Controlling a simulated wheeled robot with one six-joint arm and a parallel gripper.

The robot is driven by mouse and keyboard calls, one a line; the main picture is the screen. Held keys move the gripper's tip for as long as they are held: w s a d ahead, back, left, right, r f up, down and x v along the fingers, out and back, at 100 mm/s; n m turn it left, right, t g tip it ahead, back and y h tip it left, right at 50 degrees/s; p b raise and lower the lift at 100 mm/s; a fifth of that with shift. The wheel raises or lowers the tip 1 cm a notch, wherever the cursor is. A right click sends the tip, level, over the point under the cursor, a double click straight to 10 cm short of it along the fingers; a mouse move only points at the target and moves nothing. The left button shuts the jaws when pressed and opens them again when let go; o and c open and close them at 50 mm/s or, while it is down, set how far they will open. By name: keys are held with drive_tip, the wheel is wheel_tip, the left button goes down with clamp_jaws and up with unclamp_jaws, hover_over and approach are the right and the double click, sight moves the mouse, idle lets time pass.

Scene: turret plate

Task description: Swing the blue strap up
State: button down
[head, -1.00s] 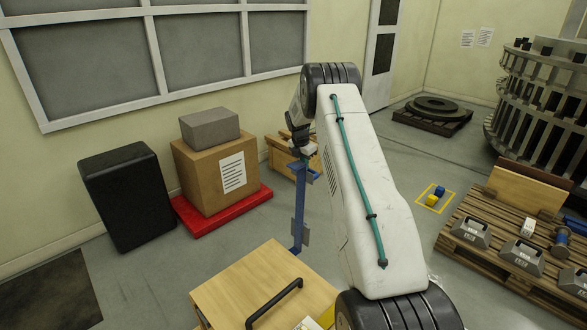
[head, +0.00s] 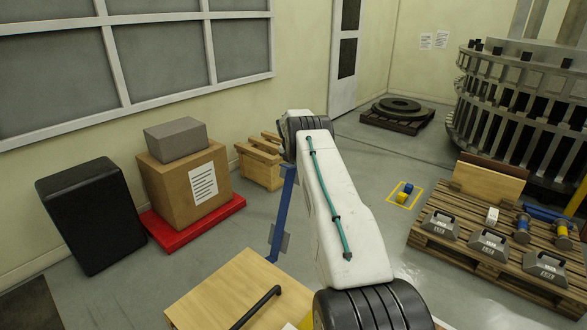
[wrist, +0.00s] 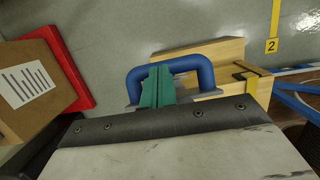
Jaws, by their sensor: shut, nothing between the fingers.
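In the wrist view, a thick blue U-shaped piece (wrist: 200,68), which I take for part of the blue strap, lies around the tips of my gripper (wrist: 157,84). The green fingers are together with nothing between them. They overlap the inside of the U; I cannot tell whether they touch it. My arm hides the fingers in the head view.
A wooden box (head: 228,285) with a black handle stands in front. A wooden crate (head: 260,168), a carton (head: 180,195) on a red base and a black case (head: 82,215) stand left. A pallet (head: 475,262) with weights is right.

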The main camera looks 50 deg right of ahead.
drive_tip(key=v, duration=0.7)
drive_tip(key=shift+a+r, duration=0.1)
drive_tip(key=shift+r, duration=0.3)
